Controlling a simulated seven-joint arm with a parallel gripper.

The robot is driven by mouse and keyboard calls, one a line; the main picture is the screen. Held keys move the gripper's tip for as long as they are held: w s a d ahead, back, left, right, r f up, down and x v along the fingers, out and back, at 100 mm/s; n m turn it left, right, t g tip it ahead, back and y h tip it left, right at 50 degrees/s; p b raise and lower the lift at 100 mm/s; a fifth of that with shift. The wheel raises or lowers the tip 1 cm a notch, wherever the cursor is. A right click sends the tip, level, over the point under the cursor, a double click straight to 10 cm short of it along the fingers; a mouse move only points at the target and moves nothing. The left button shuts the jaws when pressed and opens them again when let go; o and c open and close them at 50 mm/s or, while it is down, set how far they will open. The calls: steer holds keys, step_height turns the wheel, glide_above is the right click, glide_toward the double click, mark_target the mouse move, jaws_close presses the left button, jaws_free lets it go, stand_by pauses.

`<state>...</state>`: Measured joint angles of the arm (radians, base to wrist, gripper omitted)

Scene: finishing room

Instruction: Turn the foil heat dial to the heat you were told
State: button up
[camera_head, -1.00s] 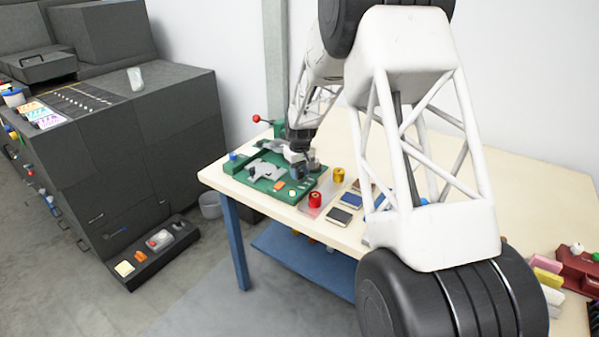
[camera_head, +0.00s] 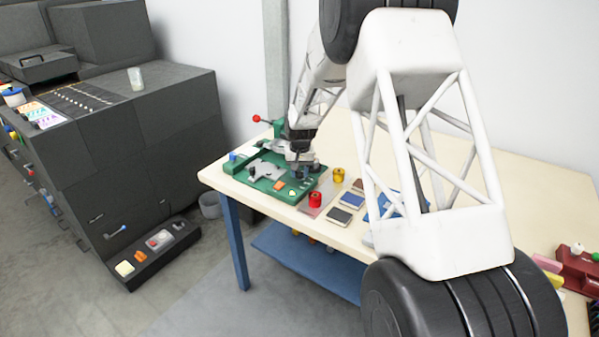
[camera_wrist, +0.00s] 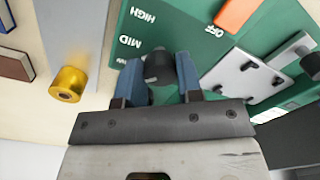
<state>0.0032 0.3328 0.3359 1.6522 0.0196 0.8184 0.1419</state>
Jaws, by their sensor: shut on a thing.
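The foil heat dial (camera_wrist: 160,67) is a dark round knob on a green machine base (camera_wrist: 120,22). White HIGH and MID marks show to its left in the wrist view, and OFF to its upper right. In the head view my gripper (camera_head: 304,168) is low over the right part of the green machine (camera_head: 262,188), and the dial is hidden there.
An orange part (camera_wrist: 237,12) and a grey metal plate (camera_wrist: 243,75) sit on the machine near the dial. A gold roll (camera_wrist: 68,84) and a red roll (camera_head: 315,199) stand beside it. Small dark and blue pads (camera_head: 340,215) lie to the right on the table.

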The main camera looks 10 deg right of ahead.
mark_target(300, 172)
steer(key=o, duration=0.9)
steer(key=shift+r, duration=0.15)
steer(key=shift+r, duration=3.75)
steer(key=shift+s+r, duration=0.1)
